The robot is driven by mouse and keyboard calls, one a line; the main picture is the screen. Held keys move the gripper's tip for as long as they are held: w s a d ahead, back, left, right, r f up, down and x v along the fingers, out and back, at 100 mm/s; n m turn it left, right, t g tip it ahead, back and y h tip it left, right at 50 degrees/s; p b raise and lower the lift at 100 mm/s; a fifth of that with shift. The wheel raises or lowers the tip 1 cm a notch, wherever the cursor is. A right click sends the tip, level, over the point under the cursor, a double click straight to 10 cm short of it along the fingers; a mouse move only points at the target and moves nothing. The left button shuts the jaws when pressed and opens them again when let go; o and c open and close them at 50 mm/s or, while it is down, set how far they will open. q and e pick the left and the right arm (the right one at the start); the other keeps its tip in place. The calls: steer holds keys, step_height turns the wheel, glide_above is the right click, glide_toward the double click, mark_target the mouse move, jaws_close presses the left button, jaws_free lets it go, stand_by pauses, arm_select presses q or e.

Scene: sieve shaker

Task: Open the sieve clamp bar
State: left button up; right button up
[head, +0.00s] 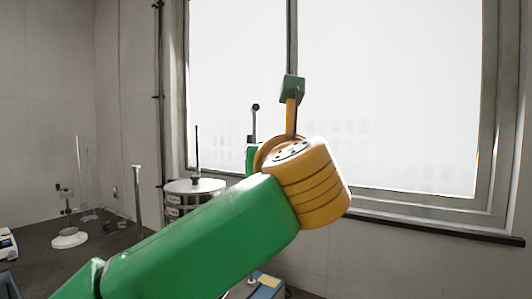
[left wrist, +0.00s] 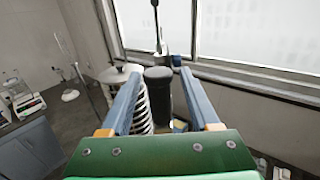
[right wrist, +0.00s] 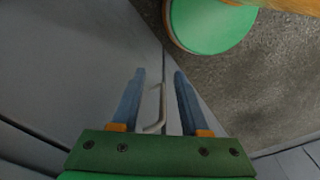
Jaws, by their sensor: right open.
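The sieve stack (head: 193,192) stands on the bench behind my left arm in the head view, with a pale lid and a thin upright rod. In the left wrist view its lid (left wrist: 118,75) shows behind the left finger. A thick black cylinder (left wrist: 158,95), which may be the clamp bar's handle, shows between the fingers of my left gripper (left wrist: 162,71). Those fingers are apart; I cannot tell whether they touch it. A coil (left wrist: 143,108) shows beside it. My right gripper (right wrist: 159,71) is open and empty, low in front of a cabinet.
A thin lever with a dark knob (head: 255,107) rises behind my left wrist. Glassware and a small stand (head: 69,238) are on the bench (head: 108,256) at left. A cabinet handle (right wrist: 156,112) shows between my right fingers. A window wall closes off the back.

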arm_select(q)
steer(key=shift+f, duration=0.1)
steer(key=s+b, duration=0.5)
steer(key=s, duration=0.2)
steer(key=shift+d, duration=0.15)
